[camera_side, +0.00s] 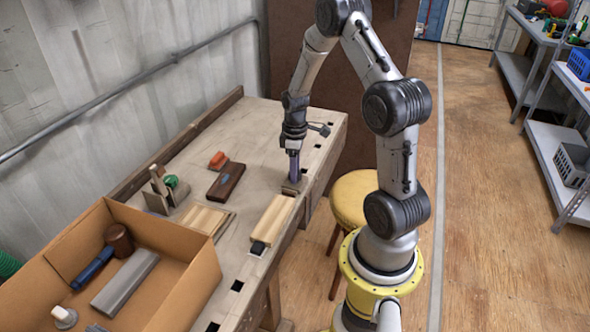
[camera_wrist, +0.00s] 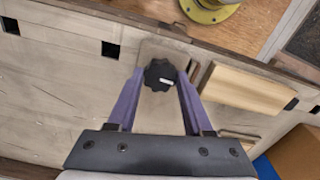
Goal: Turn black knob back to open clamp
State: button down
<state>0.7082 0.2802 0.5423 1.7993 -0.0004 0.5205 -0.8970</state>
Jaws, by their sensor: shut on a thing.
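The black knob (camera_wrist: 160,74) is a lobed disc with a small white mark, seen from above in the wrist view. It sits on a pale wooden clamp block (camera_wrist: 150,103) at the bench edge. My gripper (camera_wrist: 161,72) has purple fingers that close on the knob from both sides. In the side view my gripper (camera_side: 293,178) points straight down at the clamp block (camera_side: 291,188), and the knob is hidden there by the fingers. A light wooden board (camera_side: 272,218) lies along the bench edge beside the clamp, with a black stop (camera_side: 258,247) at its near end.
On the workbench (camera_side: 245,135) lie a dark wooden block (camera_side: 226,180), an orange-red item (camera_side: 218,160) and a wooden holder with a green item (camera_side: 171,182). A cardboard box (camera_side: 190,262) of tools stands at the near left. A yellow stool (camera_side: 352,196) stands beside the bench.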

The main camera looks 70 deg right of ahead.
jog(key=shift+r, duration=0.15)
jog(key=shift+c, duration=1.5)
grip_release()
notch_tip(320, 180, up, 14)
